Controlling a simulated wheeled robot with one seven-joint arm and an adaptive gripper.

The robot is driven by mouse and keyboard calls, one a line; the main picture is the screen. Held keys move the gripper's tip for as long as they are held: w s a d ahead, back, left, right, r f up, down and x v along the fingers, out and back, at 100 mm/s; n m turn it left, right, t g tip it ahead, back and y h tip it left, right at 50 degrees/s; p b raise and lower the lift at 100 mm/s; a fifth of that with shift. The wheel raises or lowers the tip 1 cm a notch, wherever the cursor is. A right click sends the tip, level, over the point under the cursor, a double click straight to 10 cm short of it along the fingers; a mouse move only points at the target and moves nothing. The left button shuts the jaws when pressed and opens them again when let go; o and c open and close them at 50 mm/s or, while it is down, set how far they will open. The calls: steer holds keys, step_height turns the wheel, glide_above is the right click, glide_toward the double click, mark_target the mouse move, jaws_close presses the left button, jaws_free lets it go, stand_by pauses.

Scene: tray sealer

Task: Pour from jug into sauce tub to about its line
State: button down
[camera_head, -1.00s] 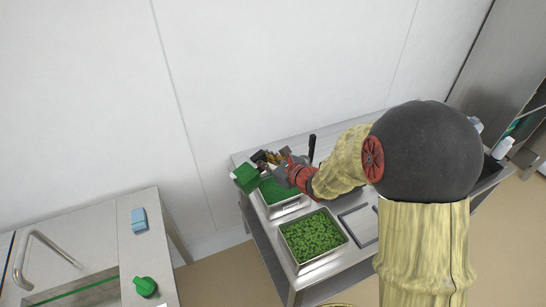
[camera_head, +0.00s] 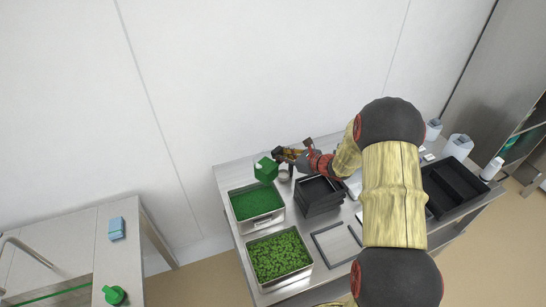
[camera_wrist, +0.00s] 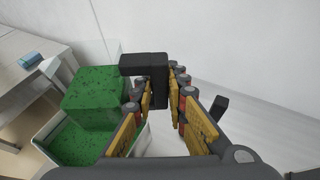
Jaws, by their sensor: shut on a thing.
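The jug (camera_head: 266,171) is a green, box-like vessel with a black handle. It looks roughly upright, over the back right corner of the tray of fine green stuff. In the wrist view the jug (camera_wrist: 94,97) is at the left, its handle (camera_wrist: 148,66) between the finger pads. My gripper (camera_head: 282,155) is shut on that handle; the fingers also show in the wrist view (camera_wrist: 161,88). A small, round, greyish vessel (camera_head: 284,176), perhaps the sauce tub, is just right of the jug. Its inside and any line are too small to make out.
A steel tray of fine green stuff (camera_head: 262,222) and one of green leafy pieces (camera_head: 286,280) stand at the bench's left. Black trays (camera_head: 320,208) are stacked beside them, with a dark frame (camera_head: 318,251) in front. A black compartment tray (camera_head: 432,205) is farther right.

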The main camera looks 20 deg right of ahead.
mark_target(280, 148)
steer(key=shift+w+d+f, duration=0.1)
steer(key=shift+w+d, duration=0.1)
steer(key=shift+d, duration=0.15)
steer(key=shift+b, duration=0.4)
steer(key=shift+n+b, duration=0.3)
steer(key=r+n+b, duration=0.1)
steer(key=b, duration=0.1)
steer(key=shift+w+d+t+h+b, duration=0.1)
steer(key=shift+t+h+b, duration=0.2)
steer(key=shift+b, duration=0.1)
steer(key=shift+d+r+n+b, duration=0.1)
steer(key=shift+r+n+b, duration=0.1)
steer(key=shift+n+b, duration=0.3)
steer(key=shift+r, duration=0.15)
steer(key=shift+b, duration=0.45)
steer(key=shift+r+n+t+h+b, duration=0.55)
steer(key=shift+r+n+b, duration=0.3)
steer(key=shift+b, duration=1.9)
steer(key=shift+s+a+r+n+t+h+b, duration=0.15)
steer(key=shift+a+r+n+t+h+b, duration=0.2)
steer(key=shift+b, duration=1.5)
steer(key=shift+s+a+r+n+h+b, duration=0.15)
steer(key=shift+a+r+n+b, duration=0.25)
steer(key=shift+b, duration=1.4)
